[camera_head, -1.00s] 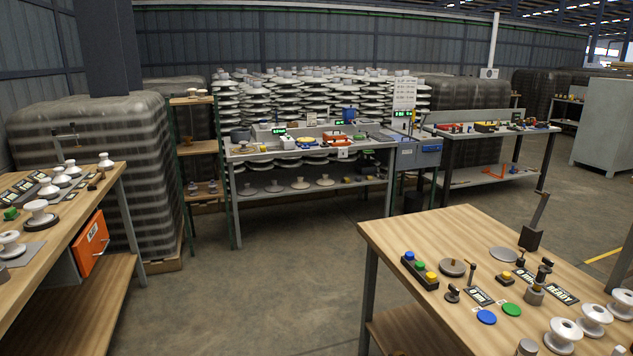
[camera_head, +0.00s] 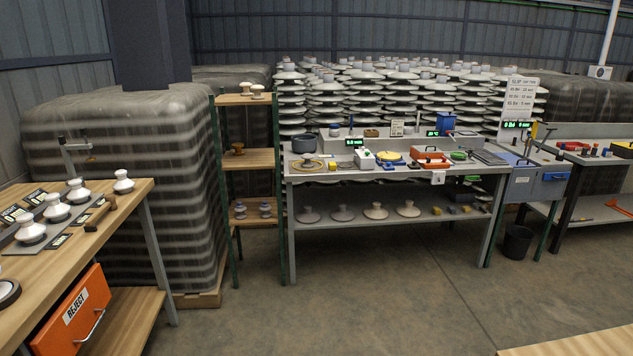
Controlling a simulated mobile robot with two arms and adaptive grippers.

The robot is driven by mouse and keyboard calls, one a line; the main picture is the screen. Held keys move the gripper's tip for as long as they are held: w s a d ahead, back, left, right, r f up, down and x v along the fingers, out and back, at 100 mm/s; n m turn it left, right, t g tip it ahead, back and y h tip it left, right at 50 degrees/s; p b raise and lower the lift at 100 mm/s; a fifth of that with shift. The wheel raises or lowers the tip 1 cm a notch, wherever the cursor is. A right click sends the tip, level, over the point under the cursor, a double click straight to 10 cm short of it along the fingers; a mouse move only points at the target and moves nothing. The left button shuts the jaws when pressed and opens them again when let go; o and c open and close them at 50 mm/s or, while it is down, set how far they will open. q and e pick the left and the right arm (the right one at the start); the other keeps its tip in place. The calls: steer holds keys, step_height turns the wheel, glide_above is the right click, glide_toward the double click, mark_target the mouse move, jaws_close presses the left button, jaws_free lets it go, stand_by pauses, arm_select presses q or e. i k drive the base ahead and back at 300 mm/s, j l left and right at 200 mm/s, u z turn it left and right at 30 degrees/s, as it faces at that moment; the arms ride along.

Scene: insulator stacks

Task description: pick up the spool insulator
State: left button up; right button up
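I cannot tell for sure which piece is the spool insulator. Several white insulators stand on the wooden table at the left, one of them alone near its far right corner (camera_head: 124,182). Others, such as the white insulator (camera_head: 77,191), stand in a row on a dark plate. Two small spool-shaped grey pieces, one of them here (camera_head: 265,210), stand on the lower board of the narrow green rack. Two cream pieces (camera_head: 257,92) sit on its top board and a brown piece (camera_head: 238,149) on its middle board. Neither of my grippers is in view.
An orange REJECT bin (camera_head: 78,310) hangs under the left table. A grey workbench (camera_head: 350,175) with tools and a lower shelf of insulators stands ahead. A wrapped pallet (camera_head: 125,190) is left of the rack. The concrete floor (camera_head: 370,290) between is clear. A wooden tabletop corner (camera_head: 580,335) shows lower right.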

mark_target(307, 157)
steer(key=i, duration=2.45)
